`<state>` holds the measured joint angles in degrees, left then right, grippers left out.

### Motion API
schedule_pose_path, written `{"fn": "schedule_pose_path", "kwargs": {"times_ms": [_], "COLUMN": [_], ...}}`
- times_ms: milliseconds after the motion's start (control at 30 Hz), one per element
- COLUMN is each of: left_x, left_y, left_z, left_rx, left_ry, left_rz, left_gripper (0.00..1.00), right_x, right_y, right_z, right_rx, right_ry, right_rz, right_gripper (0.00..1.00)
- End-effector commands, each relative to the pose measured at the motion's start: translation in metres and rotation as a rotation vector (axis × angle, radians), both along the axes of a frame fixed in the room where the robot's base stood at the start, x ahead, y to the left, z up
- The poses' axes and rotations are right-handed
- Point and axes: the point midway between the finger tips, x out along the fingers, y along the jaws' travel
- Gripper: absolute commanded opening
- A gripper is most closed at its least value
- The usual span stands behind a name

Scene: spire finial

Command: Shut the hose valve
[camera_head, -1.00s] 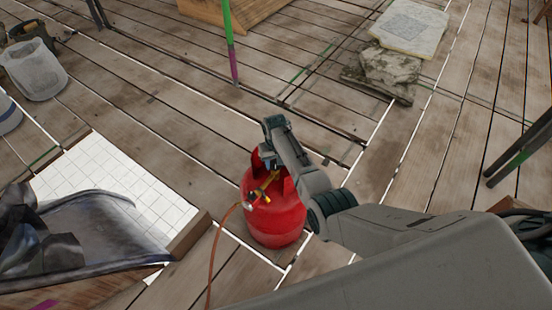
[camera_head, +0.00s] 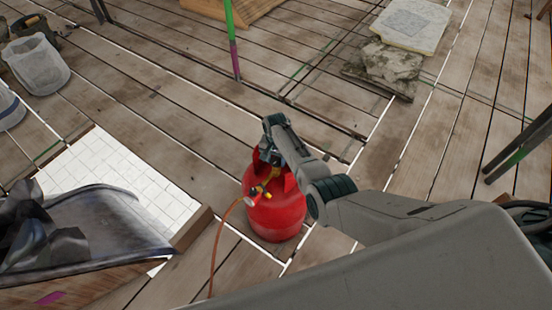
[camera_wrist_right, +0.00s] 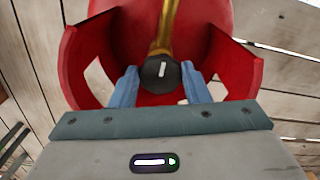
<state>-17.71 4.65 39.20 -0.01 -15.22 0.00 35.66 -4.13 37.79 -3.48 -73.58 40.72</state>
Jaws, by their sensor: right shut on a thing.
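A red gas cylinder (camera_head: 275,212) stands upright on the plank floor. A brass valve fitting (camera_head: 262,190) at its top joins an orange-brown hose (camera_head: 220,238). In the right wrist view, a round black knob (camera_wrist_right: 158,74) with a short white mark sits at the end of a brass stem (camera_wrist_right: 164,32). The mark lies roughly in line with the stem. My right gripper (camera_wrist_right: 160,88) has its two blue fingers shut on the knob's sides, within the red collar (camera_wrist_right: 77,62). In the head view this gripper (camera_head: 265,157) is above the cylinder and the knob is hidden. My left gripper is out of view.
A white tiled panel (camera_head: 120,172) and a draped dark sheet (camera_head: 110,220) lie left of the cylinder. A green and purple pole (camera_head: 231,40) stands behind. Stone slabs (camera_head: 392,65) lie at the back right. Planks behind the cylinder are mostly clear.

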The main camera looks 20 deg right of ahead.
Motion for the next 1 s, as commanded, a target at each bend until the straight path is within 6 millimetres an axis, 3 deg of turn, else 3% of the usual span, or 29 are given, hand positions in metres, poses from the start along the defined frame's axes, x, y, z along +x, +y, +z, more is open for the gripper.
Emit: {"fn": "schedule_pose_path", "kwargs": {"times_ms": [433,467,567,867,1000], "left_x": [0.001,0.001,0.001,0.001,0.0], "left_y": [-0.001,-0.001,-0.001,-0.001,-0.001], "left_z": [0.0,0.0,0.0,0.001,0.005], "left_rx": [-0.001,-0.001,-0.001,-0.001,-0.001], "left_ry": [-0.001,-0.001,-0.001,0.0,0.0], "left_rz": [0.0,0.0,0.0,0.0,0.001], "left_gripper": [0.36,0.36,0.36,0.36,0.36], "right_x": [0.001,0.001,0.001,0.001,0.001], "right_y": [-0.001,-0.001,-0.001,0.0,0.0], "right_z": [0.001,0.001,0.001,0.002,0.014], "right_rx": [-0.001,-0.001,-0.001,0.0,0.0], "right_ry": [-0.004,-0.004,-0.003,-0.001,-0.004], "right_rz": [-0.012,-0.012,-0.011,-0.01,-0.01], "right_gripper": [0.19,0.46,0.64,0.64,0.64]}}
